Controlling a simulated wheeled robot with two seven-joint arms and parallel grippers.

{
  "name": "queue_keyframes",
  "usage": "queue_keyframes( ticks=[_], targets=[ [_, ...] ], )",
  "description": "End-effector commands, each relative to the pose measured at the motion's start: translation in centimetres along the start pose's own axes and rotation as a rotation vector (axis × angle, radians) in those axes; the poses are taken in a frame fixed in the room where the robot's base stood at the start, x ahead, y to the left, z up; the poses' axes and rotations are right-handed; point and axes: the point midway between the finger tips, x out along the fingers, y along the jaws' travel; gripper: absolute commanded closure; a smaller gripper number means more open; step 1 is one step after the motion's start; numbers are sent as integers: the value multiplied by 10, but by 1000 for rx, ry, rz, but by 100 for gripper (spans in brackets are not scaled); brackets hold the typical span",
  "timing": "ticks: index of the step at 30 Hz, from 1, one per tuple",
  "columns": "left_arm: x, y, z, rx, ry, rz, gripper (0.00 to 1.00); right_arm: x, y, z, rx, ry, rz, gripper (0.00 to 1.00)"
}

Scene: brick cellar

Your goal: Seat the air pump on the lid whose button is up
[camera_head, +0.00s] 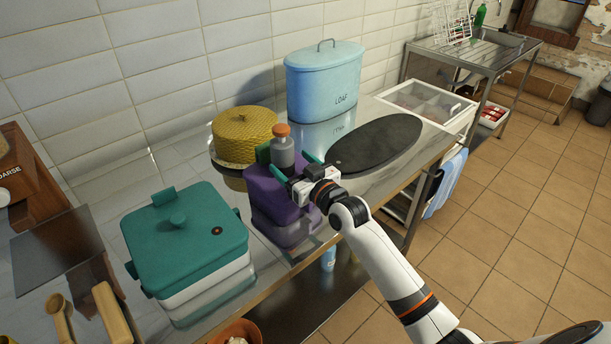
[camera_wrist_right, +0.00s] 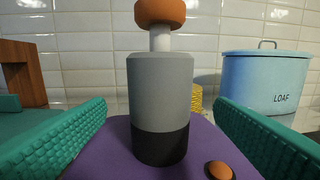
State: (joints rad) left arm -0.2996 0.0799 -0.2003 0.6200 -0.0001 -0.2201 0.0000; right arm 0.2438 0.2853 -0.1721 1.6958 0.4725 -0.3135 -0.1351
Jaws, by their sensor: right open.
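The air pump (camera_head: 283,152), a grey cylinder with an orange knob and a black lower band, stands upright on the purple lid (camera_head: 264,190) of a box. It shows large in the right wrist view (camera_wrist_right: 160,100), its base appearing to rest on the purple lid. An orange button (camera_wrist_right: 219,170) stands proud of that lid beside the pump. A teal lid (camera_head: 150,245) on a second box at left has a knob and a small red button (camera_head: 217,231) that looks sunken in a dark ring. My right gripper (camera_head: 284,163) is open, its teal fingers apart on both sides of the pump.
A yellow woven cover (camera_head: 243,135) and a blue LOAF tin (camera_head: 323,85) stand behind. A dark oval board (camera_head: 373,143) lies right of my gripper. A wooden spoon (camera_head: 62,318) and brown wooden box (camera_head: 30,170) are at far left. The counter's front edge is close to the boxes.

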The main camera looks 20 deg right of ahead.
Motion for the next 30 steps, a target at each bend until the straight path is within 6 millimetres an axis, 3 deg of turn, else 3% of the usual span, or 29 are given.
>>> queue_keyframes(
  ticks=[3,10,30],
  targets=[
    [3,0,0,0,0,0,20,-26,0,-2,1,1,0,23],
    [6,0,0,0,0,0,20,-53,0,0,2,0,0,23],
    [6,0,0,-1,-1,1,20,-57,0,0,2,-1,0,23]
  ],
)
